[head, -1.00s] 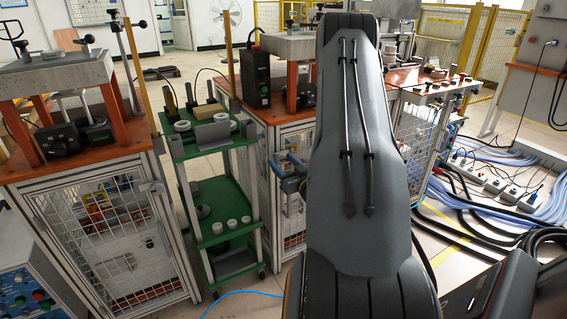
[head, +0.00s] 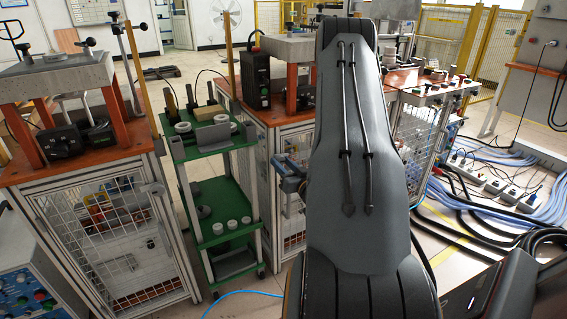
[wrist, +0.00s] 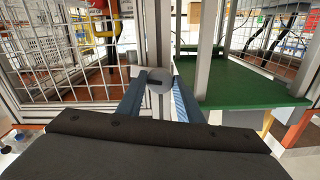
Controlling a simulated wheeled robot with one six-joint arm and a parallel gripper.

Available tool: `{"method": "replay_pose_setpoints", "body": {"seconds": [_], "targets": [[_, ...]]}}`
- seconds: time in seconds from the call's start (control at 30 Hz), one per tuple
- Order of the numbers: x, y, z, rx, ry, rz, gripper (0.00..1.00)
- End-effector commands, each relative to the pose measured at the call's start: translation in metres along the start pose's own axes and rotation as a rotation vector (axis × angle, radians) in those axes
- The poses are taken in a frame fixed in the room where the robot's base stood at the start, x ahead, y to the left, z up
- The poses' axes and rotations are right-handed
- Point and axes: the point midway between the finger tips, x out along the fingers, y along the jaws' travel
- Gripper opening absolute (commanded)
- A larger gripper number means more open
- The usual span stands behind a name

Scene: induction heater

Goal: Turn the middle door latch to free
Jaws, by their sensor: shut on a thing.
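In the wrist view, my gripper (wrist: 158,79) has its two blue fingers on either side of a grey rounded latch (wrist: 158,75) and is shut on it. The latch sits in front of an upright aluminium frame post. The wire-mesh middle door (wrist: 50,50) is to the left of the latch. In the head view, my gripper (head: 288,178) is at the front of the middle cabinet, left of my arm. The latch cannot be made out there, and my arm covers much of that door.
A green shelf cart (head: 220,196) stands close to the left of my gripper; its green shelf also shows in the wrist view (wrist: 235,84). A left cabinet (head: 105,245) has a mesh door. Cables (head: 490,205) and power strips lie on the floor at right.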

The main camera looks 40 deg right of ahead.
Motion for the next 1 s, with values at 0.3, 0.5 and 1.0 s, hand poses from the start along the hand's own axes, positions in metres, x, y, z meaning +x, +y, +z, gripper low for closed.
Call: {"method": "replay_pose_setpoints", "body": {"seconds": [0.3, 0.5, 1.0], "targets": [[-0.0005, 0.0004, -0.0021, 0.291, 0.001, 0.001, 0.1], [-0.0006, 0.0001, -0.0017, 0.482, 0.001, 0.001, 0.1], [-0.0004, 0.0007, -0.0018, 0.955, 0.002, 0.002, 0.1]]}}
